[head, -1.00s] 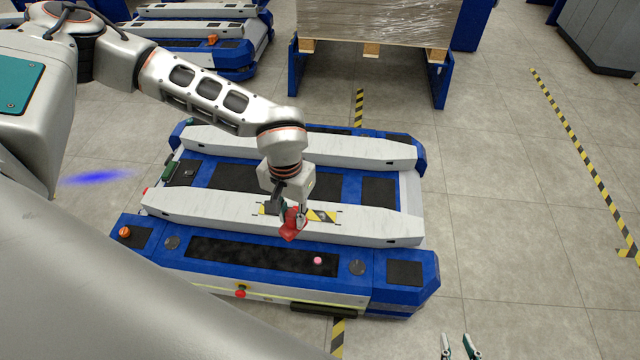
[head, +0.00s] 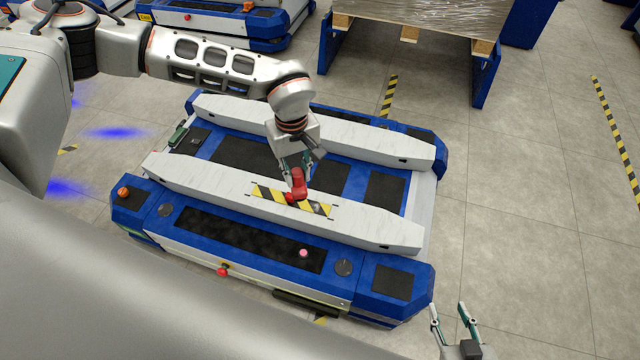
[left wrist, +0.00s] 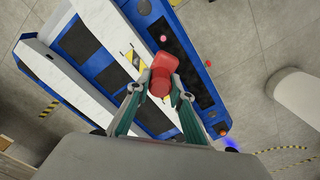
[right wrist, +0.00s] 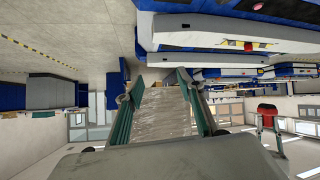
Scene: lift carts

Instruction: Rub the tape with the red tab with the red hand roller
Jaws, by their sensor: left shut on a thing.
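The red hand roller (head: 298,184) is held in my left gripper (head: 296,165) over the cart's near white rail. In the left wrist view the roller (left wrist: 162,77) sits between the two fingertips. The black-and-yellow tape (head: 318,208) lies along the top of that rail. The roller's lower end is over the tape's middle and hides part of it. A small red bit shows there; I cannot tell if it is the tab or the roller, nor whether the roller touches the tape. My right gripper (head: 448,308) is open and empty at the lower right, away from the cart.
The blue and white lift cart (head: 235,240) has a second white rail (head: 330,135) behind the near one. A pink button (head: 304,253) is on its near deck. A wrapped pallet load (head: 430,15) stands behind.

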